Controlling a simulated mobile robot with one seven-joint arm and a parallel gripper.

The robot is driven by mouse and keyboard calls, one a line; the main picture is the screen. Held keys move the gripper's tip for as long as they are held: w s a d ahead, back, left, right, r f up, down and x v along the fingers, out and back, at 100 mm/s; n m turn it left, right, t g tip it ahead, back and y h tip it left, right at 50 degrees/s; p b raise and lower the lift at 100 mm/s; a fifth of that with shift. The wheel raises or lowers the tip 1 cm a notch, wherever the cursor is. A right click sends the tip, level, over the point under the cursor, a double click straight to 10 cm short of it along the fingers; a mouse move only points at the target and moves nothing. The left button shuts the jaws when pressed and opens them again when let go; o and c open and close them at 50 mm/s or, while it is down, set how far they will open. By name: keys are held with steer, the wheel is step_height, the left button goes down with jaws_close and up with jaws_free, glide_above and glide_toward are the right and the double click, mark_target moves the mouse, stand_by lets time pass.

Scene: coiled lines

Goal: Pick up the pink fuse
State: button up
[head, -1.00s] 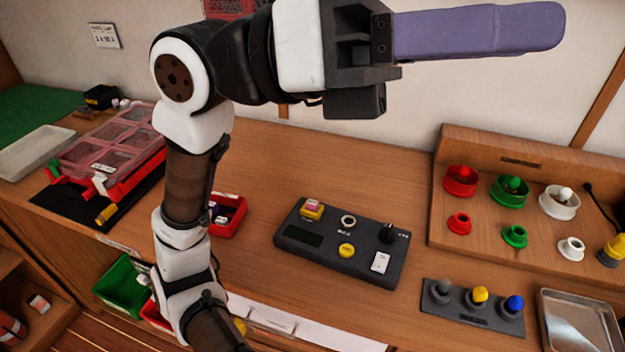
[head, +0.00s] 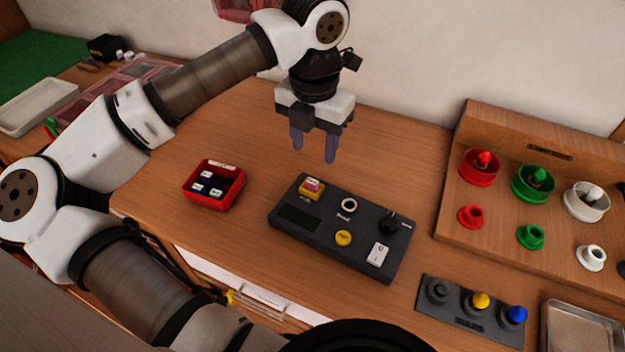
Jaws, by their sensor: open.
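The pink fuse (head: 313,184) sits in a yellow holder (head: 309,194) at the upper left corner of the dark control box (head: 340,228). It looks like a small pink block with a pale top. My gripper (head: 313,160) points down above the table, behind the control box and a little above the fuse in the picture. Its two purple fingers are apart with nothing between them. It is not touching the fuse.
A red bin (head: 213,186) with several dark, white-topped blocks stands left of the box. A wooden rack (head: 450,200) with red, green and white parts stands at right. A knob strip (head: 470,312) and metal tray (head: 583,333) lie in front.

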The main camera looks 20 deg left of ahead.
mark_target(312, 186)
steer(key=shift+f+p, duration=1.35)
steer(key=shift+f, duration=2.65)
jaws_close()
